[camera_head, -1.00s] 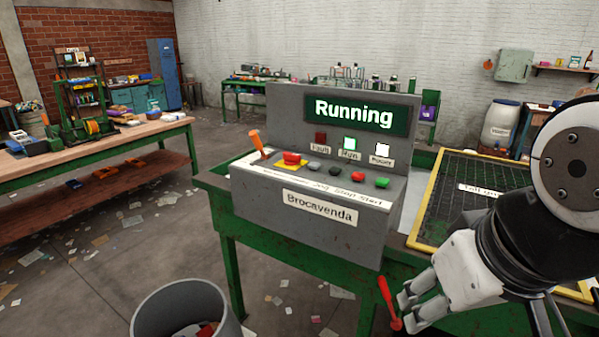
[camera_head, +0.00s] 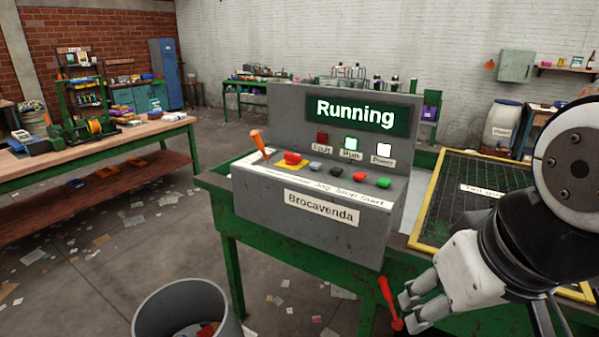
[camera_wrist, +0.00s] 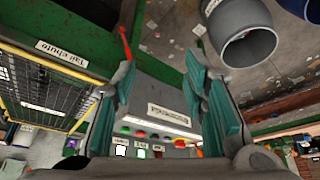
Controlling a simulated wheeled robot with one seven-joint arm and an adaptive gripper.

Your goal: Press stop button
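The grey control panel (camera_head: 310,222) stands on a green bench and its screen reads "Running". Its front row holds a large red button on yellow (camera_head: 292,160), a grey button, a black button, a small red button (camera_head: 358,173) and a green button (camera_head: 383,182). The label strip below reads "Jog Stop Start" at its right end, with Stop by the small red button. My gripper (camera_head: 412,309) is at lower right, in front of the bench and apart from the buttons. In the wrist view my gripper (camera_wrist: 160,75) is open and empty, with the small red button (camera_wrist: 140,134) upside down beyond.
An orange-handled lever (camera_head: 258,142) rises at the panel's left. A red lever (camera_head: 389,303) hangs right beside my fingers. A yellow-framed mesh (camera_head: 470,205) lies right of the panel. A grey bin (camera_head: 185,297) stands in front. The floor at left has scattered paper.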

